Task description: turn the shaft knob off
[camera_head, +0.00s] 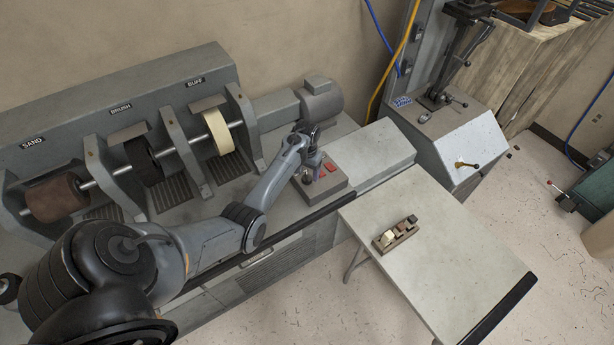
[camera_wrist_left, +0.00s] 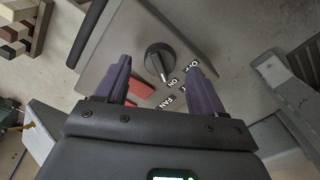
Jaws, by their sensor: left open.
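The shaft knob (camera_wrist_left: 160,60) is a round black dial with a raised pointer on a grey control box. In the left wrist view its pointer faces down, close to the ON label; an OFF label sits to the right. My left gripper (camera_wrist_left: 159,70) is open, with its purple fingers on either side of the knob; I cannot tell whether they touch it. In the head view the left gripper (camera_head: 312,158) is over the control box (camera_head: 338,184), and the knob is hard to make out there. My right gripper is not in view.
Red switches (camera_head: 330,167) sit beside the knob on the box. The sanding, brush and buff wheels (camera_head: 217,132) stand to the left, with a motor (camera_head: 322,100) behind. A grey side table (camera_head: 440,275) holds a small block rack (camera_head: 397,236).

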